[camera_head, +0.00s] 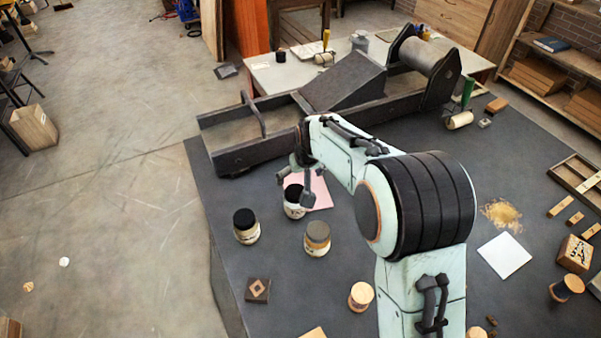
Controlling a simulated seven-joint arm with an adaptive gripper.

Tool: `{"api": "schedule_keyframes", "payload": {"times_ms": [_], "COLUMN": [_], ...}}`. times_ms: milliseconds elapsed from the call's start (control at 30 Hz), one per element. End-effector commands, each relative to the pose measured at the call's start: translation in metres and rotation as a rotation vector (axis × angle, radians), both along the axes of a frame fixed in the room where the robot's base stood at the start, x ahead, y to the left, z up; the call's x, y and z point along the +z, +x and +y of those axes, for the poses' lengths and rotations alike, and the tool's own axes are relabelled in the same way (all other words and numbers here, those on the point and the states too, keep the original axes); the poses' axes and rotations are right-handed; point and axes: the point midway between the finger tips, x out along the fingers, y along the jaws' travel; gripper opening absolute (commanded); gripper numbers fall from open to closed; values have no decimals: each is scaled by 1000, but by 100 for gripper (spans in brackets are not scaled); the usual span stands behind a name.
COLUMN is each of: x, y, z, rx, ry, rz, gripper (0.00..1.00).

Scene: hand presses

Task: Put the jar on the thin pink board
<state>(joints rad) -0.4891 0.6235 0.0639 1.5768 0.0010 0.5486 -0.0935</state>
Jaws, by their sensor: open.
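A thin pink board (321,192) lies flat on the dark table, partly hidden behind my gripper. A pale jar with a black top (295,211) stands upright at the board's left side; I cannot tell whether its base rests fully on the board. My gripper (296,186) is open, pointing down at this jar's top, with its fingers apart around or just above it. Whether they touch it is unclear. Two similar jars stand nearer: one with a black top (246,236) to the left, and one with a grey-brown top (317,248) to the right.
A long dark press frame with a roller (425,55) stands behind the board. A dark block with a diamond mark (257,290) and a wooden spool (361,296) are in front. A white sheet (504,256) lies right of my arm. The table's left edge is near the jars.

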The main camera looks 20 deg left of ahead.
Motion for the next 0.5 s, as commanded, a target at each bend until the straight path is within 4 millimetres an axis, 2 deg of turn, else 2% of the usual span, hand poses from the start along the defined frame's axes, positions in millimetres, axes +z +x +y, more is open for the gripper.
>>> {"api": "schedule_keyframes", "payload": {"times_ms": [100,367,433,500], "x": [9,12,17,28], "y": [-3,-5,-7,-14], "z": [-2,-4,-11,-29], "rx": [0,-1,-11,-36], "ry": [0,0,-3,-11], "rz": [0,1,5,19], "gripper": [81,81,81,81]}}
